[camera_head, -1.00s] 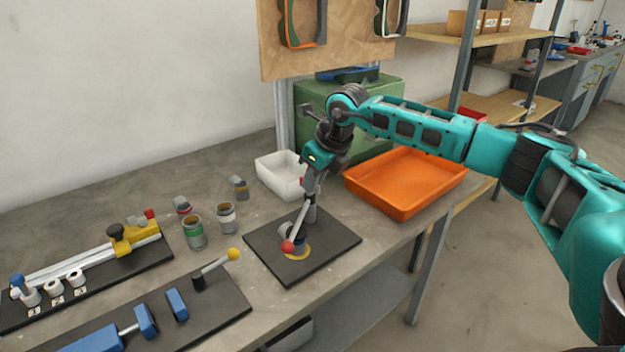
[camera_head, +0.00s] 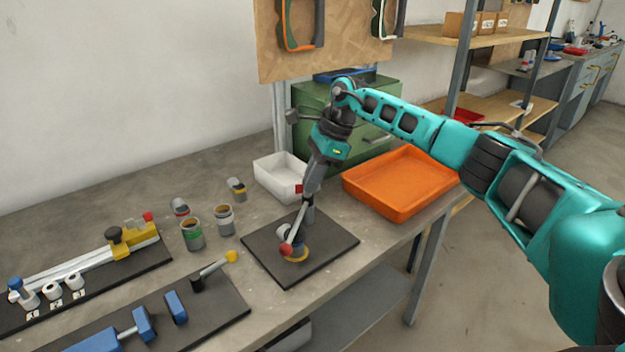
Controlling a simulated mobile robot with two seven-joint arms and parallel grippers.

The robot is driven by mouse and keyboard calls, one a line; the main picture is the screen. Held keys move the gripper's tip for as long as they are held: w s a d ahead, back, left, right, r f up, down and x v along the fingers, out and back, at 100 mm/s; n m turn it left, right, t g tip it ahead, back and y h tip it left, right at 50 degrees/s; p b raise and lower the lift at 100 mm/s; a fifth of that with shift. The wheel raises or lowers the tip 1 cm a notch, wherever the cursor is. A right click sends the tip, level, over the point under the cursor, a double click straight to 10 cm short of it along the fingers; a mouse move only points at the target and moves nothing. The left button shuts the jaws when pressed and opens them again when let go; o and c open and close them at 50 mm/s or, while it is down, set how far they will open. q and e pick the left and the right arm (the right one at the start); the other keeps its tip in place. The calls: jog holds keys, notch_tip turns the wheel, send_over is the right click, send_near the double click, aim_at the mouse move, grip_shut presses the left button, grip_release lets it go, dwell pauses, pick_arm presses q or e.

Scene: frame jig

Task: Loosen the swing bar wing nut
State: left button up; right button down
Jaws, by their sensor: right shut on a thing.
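The swing bar (camera_head: 295,227) is a slim light rod with a red ball (camera_head: 286,249) at its front end. It stands on a dark square base plate (camera_head: 334,243), over a short grey piece with a yellow ring (camera_head: 295,254) around its foot. A grey post (camera_head: 309,214) rises at the bar's back end. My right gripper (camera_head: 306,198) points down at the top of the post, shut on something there. The wing nut itself is hidden by the fingers or too small to make out. My left gripper is out of view.
An orange tray (camera_head: 399,212) and a white bin (camera_head: 262,178) stand behind the plate. A yellow-knobbed lever (camera_head: 231,257) on another jig is close at front left. A green cabinet (camera_head: 305,98) is behind.

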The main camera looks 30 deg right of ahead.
jog(key=n+g, duration=0.1)
jog(key=n, duration=0.2)
jog(key=shift+w+b, duration=0.15)
jog(key=shift+b, duration=0.25)
jog(key=shift+n+g, duration=0.4)
jog(key=shift+n, duration=0.3)
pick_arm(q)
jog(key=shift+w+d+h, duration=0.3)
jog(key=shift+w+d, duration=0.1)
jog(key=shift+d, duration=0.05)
pick_arm(e)
jog(key=shift+n, duration=0.3)
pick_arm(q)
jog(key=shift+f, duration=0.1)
pick_arm(e)
jog(key=shift+d, duration=0.1)
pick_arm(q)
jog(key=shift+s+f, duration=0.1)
pick_arm(e)
jog(key=c, duration=1.2)
grip_release()
jog(key=shift+c, duration=0.2)
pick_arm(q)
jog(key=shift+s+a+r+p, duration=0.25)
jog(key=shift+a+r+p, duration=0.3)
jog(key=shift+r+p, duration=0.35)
pick_arm(e)
jog(key=v, duration=1.3)
